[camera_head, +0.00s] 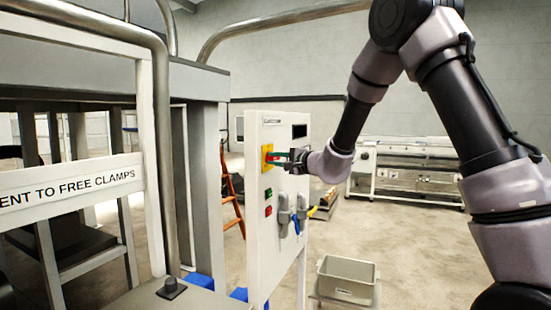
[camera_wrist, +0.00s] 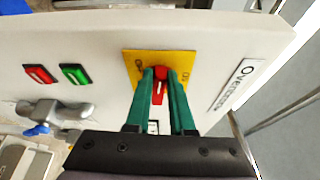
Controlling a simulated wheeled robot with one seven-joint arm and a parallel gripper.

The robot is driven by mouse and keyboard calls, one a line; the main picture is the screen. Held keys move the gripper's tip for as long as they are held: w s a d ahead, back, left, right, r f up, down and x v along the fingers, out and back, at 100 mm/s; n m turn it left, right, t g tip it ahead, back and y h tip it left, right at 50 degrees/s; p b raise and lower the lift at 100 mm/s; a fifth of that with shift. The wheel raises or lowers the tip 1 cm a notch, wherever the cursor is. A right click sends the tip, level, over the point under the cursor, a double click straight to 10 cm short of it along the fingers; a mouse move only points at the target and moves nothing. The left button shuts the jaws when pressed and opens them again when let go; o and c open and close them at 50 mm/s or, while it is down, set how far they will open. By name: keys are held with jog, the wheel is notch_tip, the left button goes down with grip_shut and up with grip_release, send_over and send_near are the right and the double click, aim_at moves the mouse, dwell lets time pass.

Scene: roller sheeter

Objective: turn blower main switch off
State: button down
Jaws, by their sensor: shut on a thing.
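The blower main switch is a red rotary handle (camera_wrist: 157,87) on a yellow plate (camera_wrist: 131,59), set in a white control panel. In the head view the yellow plate (camera_head: 267,157) is near the panel's top left. My gripper (camera_wrist: 161,80) has its two green fingers on either side of the red handle and is shut on it. In the head view my gripper (camera_head: 276,156) reaches the switch from the right. The fingers hide part of the handle and plate. The plate's markings are too small to read surely.
The panel (camera_head: 280,130) also carries a green button (camera_head: 268,193), a red button (camera_head: 268,211) and grey valves (camera_head: 284,216) with a blue handle. A grey bin (camera_head: 347,280) stands low to the right. A metal rail frame (camera_head: 160,150) is at the left. Open floor lies at the right.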

jog(key=shift+a+f+n, duration=0.1)
jog(key=shift+f+n, duration=0.05)
jog(key=shift+n, duration=0.45)
jog(key=c, duration=1)
grip_release()
jog(key=shift+o, duration=1.1)
jog(key=shift+w+a, duration=0.1)
jog(key=v, duration=1.1)
jog(key=shift+f, duration=0.25)
